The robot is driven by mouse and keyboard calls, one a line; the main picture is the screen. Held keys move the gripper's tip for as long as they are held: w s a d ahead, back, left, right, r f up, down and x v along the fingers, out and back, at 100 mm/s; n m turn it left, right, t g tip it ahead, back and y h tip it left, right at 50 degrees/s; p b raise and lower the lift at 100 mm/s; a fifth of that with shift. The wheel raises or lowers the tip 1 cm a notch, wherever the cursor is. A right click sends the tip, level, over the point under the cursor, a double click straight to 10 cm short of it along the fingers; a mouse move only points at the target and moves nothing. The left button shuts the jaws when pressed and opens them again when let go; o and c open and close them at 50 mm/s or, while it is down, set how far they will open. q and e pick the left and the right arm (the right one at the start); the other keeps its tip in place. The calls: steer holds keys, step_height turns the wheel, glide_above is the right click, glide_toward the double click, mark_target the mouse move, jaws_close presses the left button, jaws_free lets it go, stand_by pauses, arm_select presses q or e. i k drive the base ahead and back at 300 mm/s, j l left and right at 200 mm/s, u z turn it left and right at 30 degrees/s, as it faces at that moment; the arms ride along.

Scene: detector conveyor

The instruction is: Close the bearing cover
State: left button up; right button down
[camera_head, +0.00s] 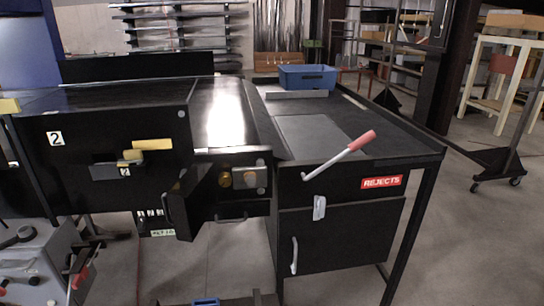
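The black conveyor housing (105,172) stands at the left with a white "2" label. A small black flap (184,208), which looks like the bearing cover, stands swung out from the front of the housing. To its right, a recess shows round brass-coloured parts (225,179) and a grey plate (262,176); these parts are uncovered. I cannot make out the flap's hinge or latch clearly. Neither of my grippers can be seen in the head view.
The black rejects bench (415,149) stands at the right with a red-handled lever (350,148) sticking out in front. A blue bin (307,77) sits on its far end. A grey machine (45,262) stands at lower left. Some floor is clear in front.

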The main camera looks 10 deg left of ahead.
mark_target(192, 198)
steer(key=j+z, duration=0.1)
steer(key=j, duration=0.4)
steer(key=k+j+z, duration=0.1)
steer(key=j, duration=0.45)
steer(key=k+j+z, duration=0.1)
steer(key=j, duration=0.4)
steer(key=k+j, duration=0.1)
steer(key=j, duration=0.4)
steer(key=k+j+z, duration=0.15)
steer(key=j, duration=0.4)
steer(key=i, duration=0.05)
